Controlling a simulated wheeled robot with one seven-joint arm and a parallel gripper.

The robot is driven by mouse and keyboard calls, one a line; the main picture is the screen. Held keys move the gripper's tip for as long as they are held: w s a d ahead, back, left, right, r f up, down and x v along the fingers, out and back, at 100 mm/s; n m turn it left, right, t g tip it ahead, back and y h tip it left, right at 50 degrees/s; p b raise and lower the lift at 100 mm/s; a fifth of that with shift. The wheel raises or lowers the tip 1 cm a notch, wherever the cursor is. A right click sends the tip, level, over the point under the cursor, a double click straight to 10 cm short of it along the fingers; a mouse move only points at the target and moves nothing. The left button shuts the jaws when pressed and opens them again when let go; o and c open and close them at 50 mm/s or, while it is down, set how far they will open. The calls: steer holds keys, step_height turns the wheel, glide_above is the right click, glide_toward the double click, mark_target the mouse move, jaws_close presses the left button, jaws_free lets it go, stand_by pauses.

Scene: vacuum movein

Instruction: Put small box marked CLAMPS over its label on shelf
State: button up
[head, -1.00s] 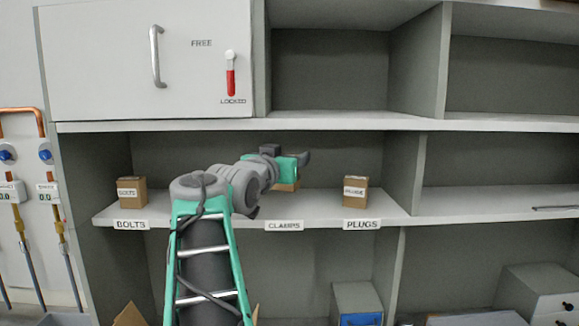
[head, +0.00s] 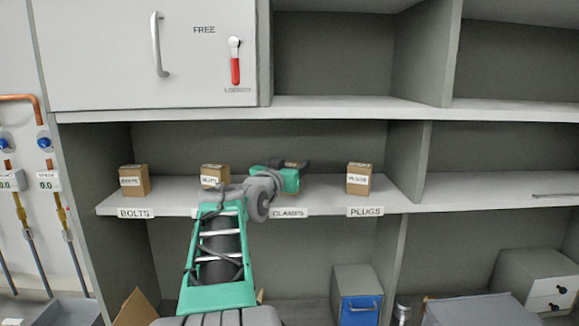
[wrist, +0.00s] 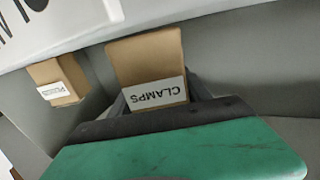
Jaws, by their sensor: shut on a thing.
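My gripper (head: 298,166) is over the middle shelf, above and slightly right of the CLAMPS shelf label (head: 289,213). It is shut on the small brown CLAMPS box (wrist: 146,58), whose white label reads upside down in the wrist view. The box sits between the dark fingers, close to the white shelf surface; I cannot tell whether it touches. In the head view my green gripper body hides most of this box (head: 296,164).
The middle shelf (head: 330,195) also holds a BOLTS box (head: 134,181), another small box (head: 214,177) left of my gripper and a PLUGS box (head: 359,179) to the right. The upper shelf (head: 345,105) overhangs. A divider (head: 405,160) stands right of the PLUGS box.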

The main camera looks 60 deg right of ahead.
steer(key=shift+f+b, duration=0.15)
steer(key=shift+b, duration=0.15)
steer(key=o, duration=1.6)
steer(key=shift+r+p, duration=0.25)
steer(key=shift+p, duration=0.1)
steer(key=a+b, duration=0.1)
steer(key=a, duration=0.3)
steer(key=a+b, duration=0.2)
steer(key=a, duration=0.1)
steer(key=s+a+b, duration=0.1)
steer(key=a, duration=0.3)
steer(key=shift+a+f+b, duration=0.15)
steer(key=shift+a+b, duration=0.15)
steer(key=shift+b, duration=0.1)
steer(key=shift+a, duration=0.2)
